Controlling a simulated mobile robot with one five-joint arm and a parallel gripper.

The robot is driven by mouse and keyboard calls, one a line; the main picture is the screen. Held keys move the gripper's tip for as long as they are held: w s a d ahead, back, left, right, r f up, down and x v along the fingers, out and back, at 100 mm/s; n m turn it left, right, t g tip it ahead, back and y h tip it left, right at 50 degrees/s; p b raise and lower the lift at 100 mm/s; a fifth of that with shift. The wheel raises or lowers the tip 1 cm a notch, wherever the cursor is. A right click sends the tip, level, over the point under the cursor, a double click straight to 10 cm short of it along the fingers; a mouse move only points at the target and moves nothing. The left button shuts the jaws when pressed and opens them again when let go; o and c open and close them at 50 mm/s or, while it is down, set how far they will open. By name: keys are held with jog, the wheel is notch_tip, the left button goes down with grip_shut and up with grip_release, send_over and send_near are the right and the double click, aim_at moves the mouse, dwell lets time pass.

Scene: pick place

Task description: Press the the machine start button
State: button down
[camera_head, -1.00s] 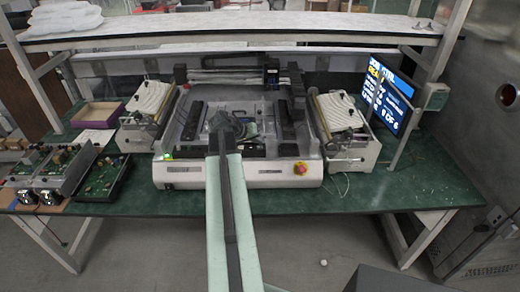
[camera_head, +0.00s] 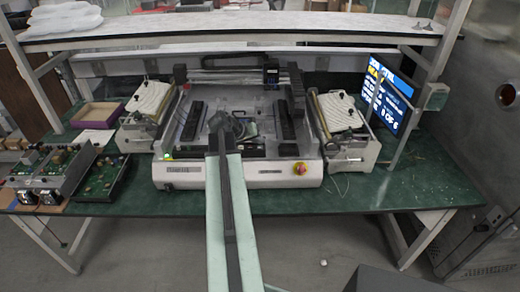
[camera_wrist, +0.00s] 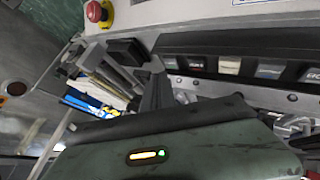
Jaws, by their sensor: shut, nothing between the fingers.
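The machine (camera_head: 240,175) is a pale benchtop unit standing on the green table. A small green-lit button (camera_head: 167,156) is on the left end of its front; I cannot read a label on it. A red emergency-stop knob on a yellow base (camera_head: 300,168) is on the right of the front, and the red knob also shows in the wrist view (camera_wrist: 97,12). My gripper (camera_head: 222,120) is over the middle of the machine bed, right of the green-lit button and apart from it. In the wrist view its dark finger (camera_wrist: 155,90) is shut and empty.
Feeder units stand left (camera_head: 148,108) and right (camera_head: 343,125) of the machine. A lit screen (camera_head: 386,100) is at the right. Circuit-board trays (camera_head: 45,175) and an open box (camera_head: 98,115) sit at the left. A shelf (camera_head: 240,30) spans above. The table front strip is clear.

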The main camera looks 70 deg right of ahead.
jog(key=shift+f, duration=0.1)
jog(key=shift+w+f+b, duration=0.15)
jog(key=shift+f+b, duration=0.15)
jog(key=shift+b, duration=0.1)
jog(key=shift+f+b, duration=0.4)
jog(key=shift+b, duration=0.05)
dwell(0.5)
jog(key=shift+r+p, duration=0.8)
jog(key=shift+p, duration=0.05)
